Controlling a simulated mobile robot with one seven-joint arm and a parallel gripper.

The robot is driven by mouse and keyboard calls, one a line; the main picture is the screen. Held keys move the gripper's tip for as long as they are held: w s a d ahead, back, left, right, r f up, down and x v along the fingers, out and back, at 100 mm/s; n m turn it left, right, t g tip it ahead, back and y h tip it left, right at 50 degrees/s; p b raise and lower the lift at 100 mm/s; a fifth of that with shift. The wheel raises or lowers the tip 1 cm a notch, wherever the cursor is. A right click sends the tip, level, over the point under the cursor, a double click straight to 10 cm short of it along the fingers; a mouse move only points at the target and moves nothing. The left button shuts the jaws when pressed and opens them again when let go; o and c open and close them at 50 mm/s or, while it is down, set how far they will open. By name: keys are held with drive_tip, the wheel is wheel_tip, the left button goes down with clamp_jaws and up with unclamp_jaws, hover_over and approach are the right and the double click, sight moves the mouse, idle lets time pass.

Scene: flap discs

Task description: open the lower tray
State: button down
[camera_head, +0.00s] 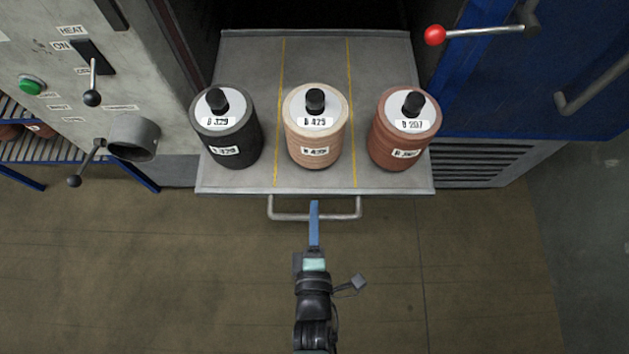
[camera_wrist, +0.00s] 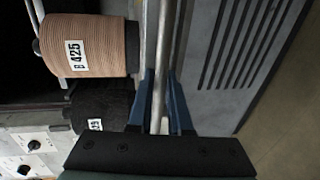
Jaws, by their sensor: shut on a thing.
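The lower tray (camera_head: 315,180) is a grey metal shelf with two yellow lines, standing out from the dark opening of the machine. A metal bar handle (camera_head: 285,216) runs along its front edge. My gripper (camera_head: 314,208) is at the middle of this handle. In the wrist view, my gripper's blue fingers (camera_wrist: 161,100) lie on both sides of the handle bar (camera_wrist: 168,55) and are shut on it. Three stacks of discs stand upright on the tray: black (camera_head: 228,135), tan (camera_head: 316,132) and reddish brown (camera_head: 402,135).
A grey panel with levers and a green button (camera_head: 32,85) stands at the left. A red-knobbed lever (camera_head: 435,35) juts out at the upper right by a blue door (camera_head: 560,70). The brown floor (camera_head: 150,260) in front of the tray is clear.

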drive_tip(key=shift+f+v, duration=0.25)
drive_tip(key=shift+v, duration=1)
drive_tip(key=shift+s, duration=0.1)
drive_tip(key=c, duration=0.8)
unclamp_jaws()
drive_tip(key=shift+c, duration=0.2)
drive_tip(key=v, duration=1.3)
